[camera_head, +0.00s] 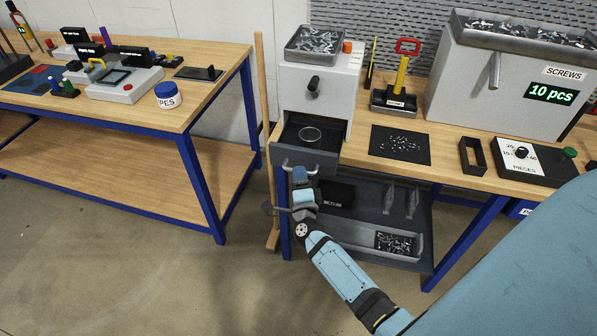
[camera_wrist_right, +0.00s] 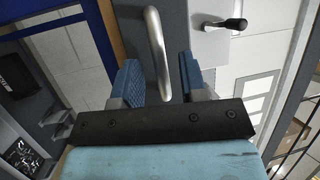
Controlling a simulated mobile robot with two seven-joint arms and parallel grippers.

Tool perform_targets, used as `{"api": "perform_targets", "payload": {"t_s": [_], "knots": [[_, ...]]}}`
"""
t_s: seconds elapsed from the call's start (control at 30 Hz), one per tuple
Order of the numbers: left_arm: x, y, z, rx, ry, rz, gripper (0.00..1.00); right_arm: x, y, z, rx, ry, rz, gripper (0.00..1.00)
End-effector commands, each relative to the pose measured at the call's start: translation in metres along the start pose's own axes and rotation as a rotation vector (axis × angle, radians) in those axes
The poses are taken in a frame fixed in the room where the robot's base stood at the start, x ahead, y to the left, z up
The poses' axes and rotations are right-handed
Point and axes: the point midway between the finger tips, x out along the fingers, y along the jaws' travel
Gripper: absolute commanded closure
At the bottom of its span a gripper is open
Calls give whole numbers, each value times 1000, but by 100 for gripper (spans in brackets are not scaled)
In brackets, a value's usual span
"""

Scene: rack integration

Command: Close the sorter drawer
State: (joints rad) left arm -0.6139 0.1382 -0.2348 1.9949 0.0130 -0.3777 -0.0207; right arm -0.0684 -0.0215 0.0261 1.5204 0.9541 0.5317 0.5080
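The sorter (camera_head: 326,85) is a light grey box with a black knob, standing on the left end of the right-hand bench. Its dark grey drawer (camera_head: 308,159) is pulled out at the bottom, with a round clear dish (camera_head: 310,135) inside. The drawer has a metal bar handle (camera_head: 299,168) on its front. My right gripper (camera_head: 300,179) is at this handle. In the right wrist view, its two blue fingers (camera_wrist_right: 159,76) stand apart on either side of the handle (camera_wrist_right: 156,45), with gaps visible. My left gripper is not in view.
A tray of screws (camera_head: 315,40) sits on top of the sorter. A dark mat with small parts (camera_head: 400,145) lies right of it. A lower shelf (camera_head: 368,220) holds a tray of parts below the drawer. A wooden post (camera_head: 263,95) stands close on the left.

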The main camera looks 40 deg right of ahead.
Motion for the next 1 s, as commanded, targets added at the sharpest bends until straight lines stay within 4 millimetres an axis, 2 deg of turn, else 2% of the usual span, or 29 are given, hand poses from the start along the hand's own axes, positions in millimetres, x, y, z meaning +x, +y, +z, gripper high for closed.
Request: {"api": "perform_targets", "payload": {"t_s": [0.03, 0.2, 0.5, 0.53, 0.7, 0.9, 1.0], "knots": [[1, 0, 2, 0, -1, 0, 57, 8, 1, 0, 0, 0, -1, 61], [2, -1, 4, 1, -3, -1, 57, 20, 0, 0, -2, 0, -1, 61], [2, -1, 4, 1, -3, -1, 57, 22, 0, 0, -2, -1, 0, 61], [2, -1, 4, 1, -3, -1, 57, 22, 0, 0, -2, -1, 0, 63], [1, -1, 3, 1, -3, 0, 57, 22, 0, 0, -2, -1, 0, 100], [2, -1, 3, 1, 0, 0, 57, 24, 1, 0, -2, -1, 0, 100], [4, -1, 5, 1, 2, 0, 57, 35, 5, -5, -3, -1, -1, 100]]}}
